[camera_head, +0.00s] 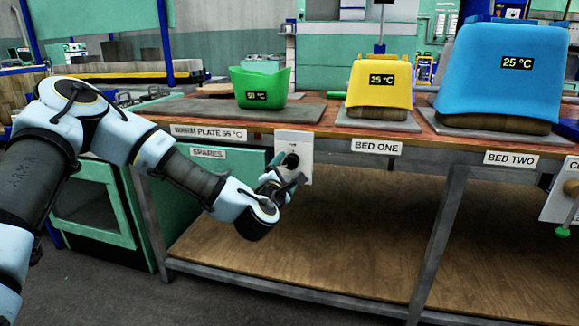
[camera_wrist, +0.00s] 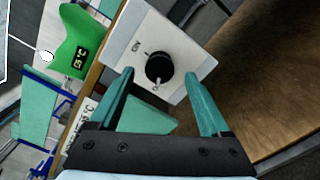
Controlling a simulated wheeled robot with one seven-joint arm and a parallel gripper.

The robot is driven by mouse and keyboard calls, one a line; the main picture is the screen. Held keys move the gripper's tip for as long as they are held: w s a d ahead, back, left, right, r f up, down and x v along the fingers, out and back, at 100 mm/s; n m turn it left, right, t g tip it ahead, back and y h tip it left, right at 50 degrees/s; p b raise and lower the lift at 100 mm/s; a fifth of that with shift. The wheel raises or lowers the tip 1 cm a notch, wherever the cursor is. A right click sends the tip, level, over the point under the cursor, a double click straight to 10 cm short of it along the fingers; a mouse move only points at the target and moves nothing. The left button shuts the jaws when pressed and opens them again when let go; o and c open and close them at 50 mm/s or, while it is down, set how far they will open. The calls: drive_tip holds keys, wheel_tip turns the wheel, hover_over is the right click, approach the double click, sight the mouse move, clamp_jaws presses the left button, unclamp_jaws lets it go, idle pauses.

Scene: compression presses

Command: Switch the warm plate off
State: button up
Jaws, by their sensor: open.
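A white switch panel (camera_head: 306,146) with a black round knob (camera_head: 291,160) is on the bench front, beside the label reading PLATE 55 °C (camera_head: 222,134). In the wrist view the knob (camera_wrist: 158,67) sits on the panel (camera_wrist: 190,42), with ON marked beside it. A light mark shows at the knob's lower edge; I cannot tell which setting it points to. My gripper (camera_wrist: 159,74) is open, its two teal fingers on either side of the knob in the picture. I cannot tell whether they touch it. In the head view my gripper (camera_head: 288,183) is just in front of the panel.
A green tub (camera_head: 262,86) showing 55 °C stands on a grey plate (camera_head: 190,108). A yellow cover (camera_head: 380,84) and a blue cover (camera_head: 505,75), both reading 25 °C, stand to the right. The lower wooden shelf (camera_head: 310,255) looks clear.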

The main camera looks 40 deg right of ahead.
drive_tip(key=v, duration=0.8)
drive_tip(key=shift+w, duration=0.1)
drive_tip(key=w+a+f+m+g+y, duration=0.2)
drive_tip(key=w+a+f+m+y, duration=0.15)
drive_tip(key=a+m, duration=0.35)
drive_tip(key=w+a+f+m+g+y, duration=0.3)
drive_tip(key=w+a+f+m, duration=0.2)
drive_tip(key=a, duration=0.4)
drive_tip(key=w+a+r+m+g+y, duration=0.2)
drive_tip(key=a+y, duration=0.5)
drive_tip(key=a, duration=1.5)
drive_tip(key=s+a+r+g+y, duration=0.1)
drive_tip(key=s+a+r, duration=0.2)
drive_tip(key=a, duration=0.3)
drive_tip(key=s+a+r, duration=0.2)
drive_tip(key=s+a, duration=0.1)
drive_tip(key=a, duration=0.2)
wheel_tip(320, 180, up, 24)
drive_tip(key=p, duration=2.4)
drive_tip(key=shift+s+a, duration=0.15)
drive_tip(key=shift+s, duration=0.1)
